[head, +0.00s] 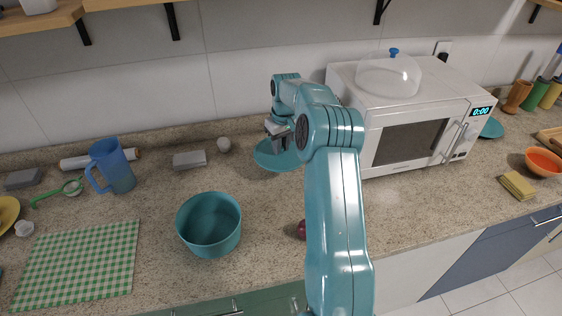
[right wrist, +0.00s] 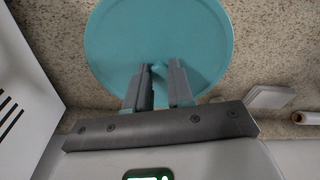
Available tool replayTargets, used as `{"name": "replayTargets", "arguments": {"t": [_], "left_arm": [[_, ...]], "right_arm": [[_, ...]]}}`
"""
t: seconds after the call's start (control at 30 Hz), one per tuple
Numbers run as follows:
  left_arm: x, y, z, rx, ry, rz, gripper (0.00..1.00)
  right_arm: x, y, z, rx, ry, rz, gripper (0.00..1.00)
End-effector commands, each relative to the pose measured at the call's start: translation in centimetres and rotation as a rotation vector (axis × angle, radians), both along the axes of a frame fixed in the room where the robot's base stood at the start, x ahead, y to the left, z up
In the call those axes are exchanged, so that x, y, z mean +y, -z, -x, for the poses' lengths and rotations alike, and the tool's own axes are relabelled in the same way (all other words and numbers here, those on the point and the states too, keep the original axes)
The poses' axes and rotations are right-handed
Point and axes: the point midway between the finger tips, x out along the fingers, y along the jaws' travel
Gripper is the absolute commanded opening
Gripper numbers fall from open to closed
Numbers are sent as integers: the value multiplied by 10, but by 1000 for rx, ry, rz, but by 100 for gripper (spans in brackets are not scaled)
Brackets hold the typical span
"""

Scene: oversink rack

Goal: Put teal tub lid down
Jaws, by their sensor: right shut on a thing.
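The teal tub lid (head: 266,157) is a flat round disc at the back of the counter, left of the microwave. My right gripper (head: 279,141) is over it, and part of the lid is hidden behind my right arm. In the right wrist view the lid (right wrist: 155,30) fills the upper middle, and my right gripper (right wrist: 160,80) is shut on its small central knob. I cannot tell whether the lid touches the counter. The open teal tub (head: 209,224) stands empty on the counter in front. My left gripper is not in view.
A white microwave (head: 410,120) with a clear dome (head: 388,76) on top stands right of the lid. A green checked mat (head: 78,262) is at front left.

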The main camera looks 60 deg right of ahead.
Motion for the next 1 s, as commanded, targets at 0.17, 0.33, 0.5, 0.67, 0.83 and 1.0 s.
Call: {"name": "replayTargets", "arguments": {"t": [0.17,0.33,0.5,0.67,0.83,1.0], "left_arm": [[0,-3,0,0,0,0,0],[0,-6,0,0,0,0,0],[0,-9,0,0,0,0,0],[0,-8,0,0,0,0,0],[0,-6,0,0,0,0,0],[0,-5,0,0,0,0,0]], "right_arm": [[0,21,0,0,0,0,0],[0,45,1,2,0,-2,0],[0,65,0,1,0,-1,0],[0,66,0,0,0,1,0],[0,69,0,0,0,1,0],[0,69,0,0,0,1,48]]}}
